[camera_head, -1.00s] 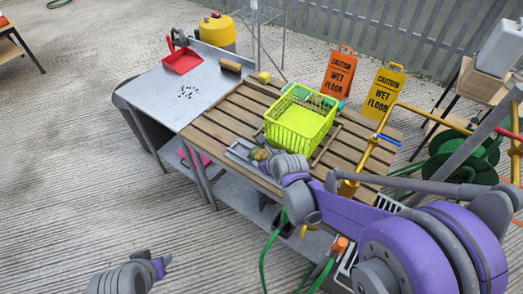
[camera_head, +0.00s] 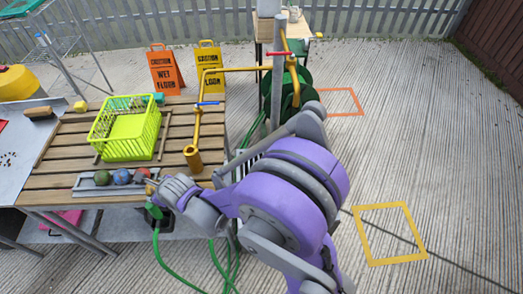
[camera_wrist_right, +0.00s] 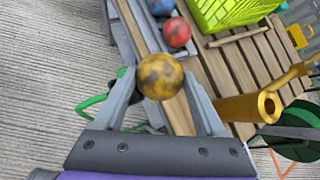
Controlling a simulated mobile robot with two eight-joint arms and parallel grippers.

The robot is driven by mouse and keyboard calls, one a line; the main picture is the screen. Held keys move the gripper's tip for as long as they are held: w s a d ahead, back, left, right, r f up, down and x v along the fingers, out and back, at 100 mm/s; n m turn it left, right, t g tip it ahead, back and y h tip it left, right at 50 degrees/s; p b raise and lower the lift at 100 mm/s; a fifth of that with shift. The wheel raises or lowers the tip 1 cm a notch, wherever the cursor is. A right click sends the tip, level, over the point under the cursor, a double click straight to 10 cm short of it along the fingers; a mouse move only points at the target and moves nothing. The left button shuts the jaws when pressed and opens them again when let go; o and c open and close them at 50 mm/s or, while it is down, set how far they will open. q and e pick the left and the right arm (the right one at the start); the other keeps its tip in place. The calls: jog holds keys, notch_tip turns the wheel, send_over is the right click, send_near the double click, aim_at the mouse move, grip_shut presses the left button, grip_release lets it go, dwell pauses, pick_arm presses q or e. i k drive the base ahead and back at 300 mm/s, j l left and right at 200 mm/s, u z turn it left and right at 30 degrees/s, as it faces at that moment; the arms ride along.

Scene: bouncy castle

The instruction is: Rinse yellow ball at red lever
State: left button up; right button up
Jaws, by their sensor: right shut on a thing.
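The yellow ball (camera_wrist_right: 160,76), with dark brown patches, is between the two fingers of my right gripper (camera_wrist_right: 163,92) in the right wrist view. That gripper is shut on it. In the head view the right gripper (camera_head: 153,185) is at the right end of the grey ball tray (camera_head: 88,191), and the ball is mostly hidden. The red lever (camera_head: 275,54) is on the yellow pipe, near the grey post at the back. A blue lever (camera_head: 208,103) sits on the pipe's nearer branch, above a wide yellow spout (camera_head: 193,158). My left gripper is out of view.
A lime basket (camera_head: 125,129) stands on the slatted table (camera_head: 60,153). The spout shows close right of my gripper in the wrist view (camera_wrist_right: 240,108).

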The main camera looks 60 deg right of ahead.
aim_at(280, 54)
jog(key=k+l, duration=0.8)
jog(key=l, duration=0.3)
jog(key=k+l+z, duration=0.15)
jog(key=l, duration=0.6)
jog(key=i+l, duration=0.1)
jog(key=l, duration=0.3)
